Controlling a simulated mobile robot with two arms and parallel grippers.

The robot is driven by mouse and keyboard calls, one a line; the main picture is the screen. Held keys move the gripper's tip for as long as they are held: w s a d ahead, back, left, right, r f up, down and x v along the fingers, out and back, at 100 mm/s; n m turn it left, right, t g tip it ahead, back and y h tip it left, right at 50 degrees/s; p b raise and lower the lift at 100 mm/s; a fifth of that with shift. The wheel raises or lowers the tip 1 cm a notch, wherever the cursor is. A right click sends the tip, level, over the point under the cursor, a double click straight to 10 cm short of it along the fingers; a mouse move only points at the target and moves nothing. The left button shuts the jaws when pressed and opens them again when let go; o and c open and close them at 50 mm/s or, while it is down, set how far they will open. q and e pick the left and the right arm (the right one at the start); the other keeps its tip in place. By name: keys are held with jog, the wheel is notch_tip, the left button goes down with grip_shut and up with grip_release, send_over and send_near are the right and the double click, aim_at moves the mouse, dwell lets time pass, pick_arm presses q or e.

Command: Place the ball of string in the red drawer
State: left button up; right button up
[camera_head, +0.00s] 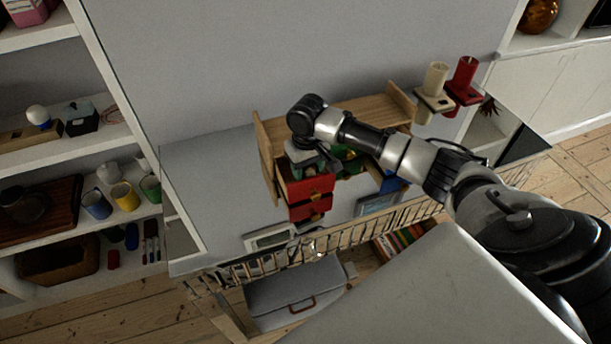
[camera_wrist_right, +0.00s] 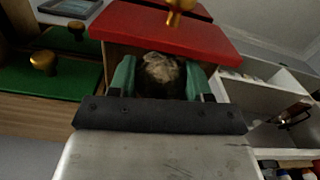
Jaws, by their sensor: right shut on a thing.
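The red drawer (camera_head: 309,188) is pulled out of the small wooden cabinet (camera_head: 266,150) on the shelf; a second red front (camera_head: 311,208) shows below it. In the wrist view the red drawer front (camera_wrist_right: 165,28) with its gold knob lies just beyond my fingers. My right gripper (camera_head: 308,166) is at the open drawer, its fingertips partly hidden in the head view. In the wrist view my right gripper (camera_wrist_right: 161,78) is shut on the ball of string (camera_wrist_right: 160,70), a beige and dark lump. I cannot tell whether the ball touches the drawer bottom. My left gripper is not in view.
Green drawer fronts (camera_wrist_right: 48,70) with gold knobs stand beside the red one. A blue drawer (camera_head: 390,183) is at the cabinet's right. A wooden rail (camera_head: 330,240) runs along the front, with a grey case (camera_head: 295,290) below.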

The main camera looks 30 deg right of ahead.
aim_at(307, 177)
jog(key=shift+a+f, duration=0.1)
jog(key=shift+f, duration=1.7)
jog(key=o, duration=0.9)
jog(key=shift+f, duration=0.15)
notch_tip(307, 177, up, 12)
jog(key=shift+r, duration=0.2)
